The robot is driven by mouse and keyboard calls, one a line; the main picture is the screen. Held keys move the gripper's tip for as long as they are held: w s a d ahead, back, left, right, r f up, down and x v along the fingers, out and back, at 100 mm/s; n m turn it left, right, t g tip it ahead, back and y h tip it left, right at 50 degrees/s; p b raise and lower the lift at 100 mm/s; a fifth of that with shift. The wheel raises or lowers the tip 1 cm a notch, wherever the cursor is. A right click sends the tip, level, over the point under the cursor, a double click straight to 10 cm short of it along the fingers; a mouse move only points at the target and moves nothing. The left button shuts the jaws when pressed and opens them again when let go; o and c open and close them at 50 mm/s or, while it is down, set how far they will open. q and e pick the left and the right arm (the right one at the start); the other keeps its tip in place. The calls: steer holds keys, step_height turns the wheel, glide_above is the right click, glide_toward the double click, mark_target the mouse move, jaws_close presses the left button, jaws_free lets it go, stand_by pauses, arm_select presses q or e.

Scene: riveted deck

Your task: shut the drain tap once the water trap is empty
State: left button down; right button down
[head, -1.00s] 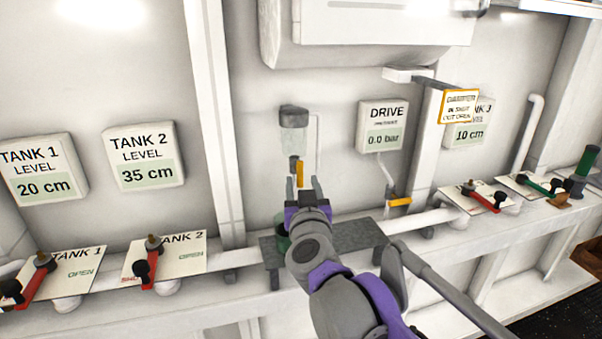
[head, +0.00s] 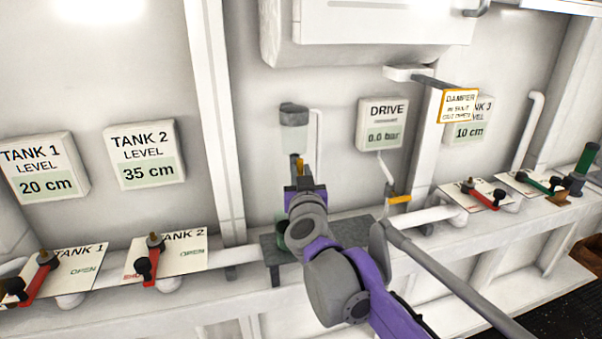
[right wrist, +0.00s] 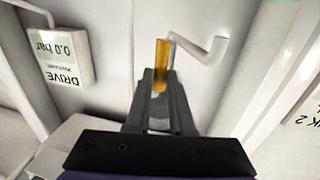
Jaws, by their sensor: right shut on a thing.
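The water trap (head: 294,138) is a pale, translucent bowl with a grey cap on the back wall, left of the DRIVE gauge. I cannot make out a water level in it. The drain tap's orange lever (head: 299,160) points upright just below the bowl, mostly hidden by my right gripper (head: 300,176). In the right wrist view the orange lever (right wrist: 161,62) stands between the fingers of my right gripper (right wrist: 159,85), which is shut on it. My left gripper is not in view.
A green cup (head: 281,246), partly hidden by my arm, stands on a grey shelf (head: 352,236) below. The DRIVE gauge (head: 382,124) reads 0.0 bar. An orange-handled valve (head: 399,199) is under it.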

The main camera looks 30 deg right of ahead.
steer(key=shift+m, duration=0.3)
steer(key=m, duration=0.1)
steer(key=m+b, duration=0.2)
steer(key=shift+s+d+m+g+y, duration=0.1)
steer(key=shift+d+m+g+y, duration=0.15)
steer(key=shift+m+g+y, duration=0.05)
steer(key=shift+s+d+f+m+g+y+b, duration=0.15)
steer(key=shift+m+y+b, duration=0.25)
steer(key=shift+m+b, duration=0.95)
steer(key=shift+w+d+f+m+g+y+b, duration=0.15)
steer(key=shift+m+y+b, duration=0.25)
steer(key=shift+m+b, duration=0.95)
steer(key=shift+s+d+m+y+b, duration=0.15)
steer(key=shift+m+y+b, duration=0.25)
steer(key=shift+m+b, duration=0.95)
steer(key=shift+m+y, duration=0.3)
steer(key=shift+m, duration=0.55)
steer(key=shift+d+m+p, duration=0.1)
steer(key=shift+m+p, duration=0.45)
steer(key=shift+m, duration=0.25)
steer(key=shift+f, duration=0.1)
